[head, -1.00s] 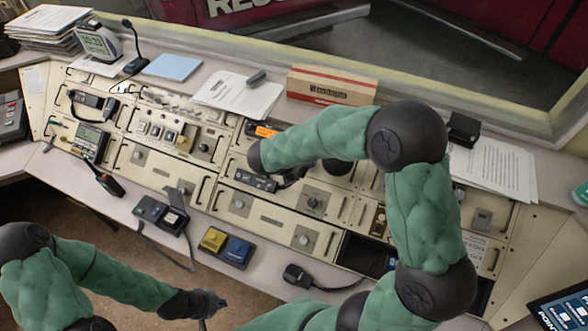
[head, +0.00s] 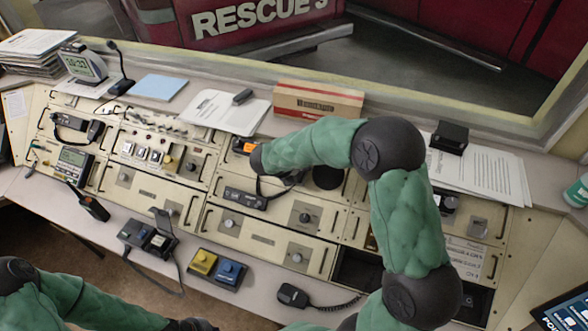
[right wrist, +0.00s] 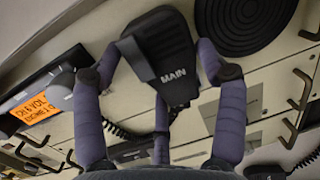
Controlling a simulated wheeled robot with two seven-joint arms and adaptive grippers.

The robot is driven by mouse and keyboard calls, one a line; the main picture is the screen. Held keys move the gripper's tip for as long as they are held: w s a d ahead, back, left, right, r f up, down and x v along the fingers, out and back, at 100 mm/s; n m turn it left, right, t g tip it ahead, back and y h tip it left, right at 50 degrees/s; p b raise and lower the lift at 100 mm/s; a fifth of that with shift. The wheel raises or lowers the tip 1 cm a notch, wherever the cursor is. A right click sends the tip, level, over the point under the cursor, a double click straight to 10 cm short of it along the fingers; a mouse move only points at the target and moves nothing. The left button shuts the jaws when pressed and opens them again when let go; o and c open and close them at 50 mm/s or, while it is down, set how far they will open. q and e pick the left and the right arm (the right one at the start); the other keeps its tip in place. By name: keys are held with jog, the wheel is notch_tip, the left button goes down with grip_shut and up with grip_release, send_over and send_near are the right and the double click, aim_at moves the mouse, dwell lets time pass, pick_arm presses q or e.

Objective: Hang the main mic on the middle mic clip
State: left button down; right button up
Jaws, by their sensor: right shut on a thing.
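The main mic (right wrist: 162,62) is a black hand mic labelled MAIN, seen close up in the right wrist view. My right gripper (right wrist: 160,75) has its dark fingers closed around the mic's sides and holds it in front of the cream console panel. In the head view, my right forearm and wrist hide most of the mic and gripper. I cannot pick out the middle mic clip in either view. My left gripper (head: 193,325) is cut off at the bottom edge of the head view, away from the mic; its finger opening cannot be read.
An orange-display unit (head: 246,146) and a round black speaker (right wrist: 243,22) are near my right gripper. Another hand mic (head: 292,295) lies on the front ledge, right of a yellow-and-blue button box (head: 217,268).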

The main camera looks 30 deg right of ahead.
jog(key=shift+s+f, duration=0.15)
jog(key=shift+f, duration=0.25)
jog(key=o, duration=1.8)
jog(key=shift+f, duration=0.2)
jog(key=shift+c, duration=0.2)
jog(key=shift+w+d+f, duration=0.1)
jog(key=shift+w+d, duration=0.1)
jog(key=shift+w, duration=0.1)
jog(key=shift+r, duration=0.25)
jog(key=shift+a, duration=0.1)
jog(key=shift+s+a+r, duration=0.1)
jog(key=shift+a+r, duration=0.05)
jog(key=shift+r, duration=0.1)
jog(key=v, duration=1.1)
jog(key=shift+a, duration=0.15)
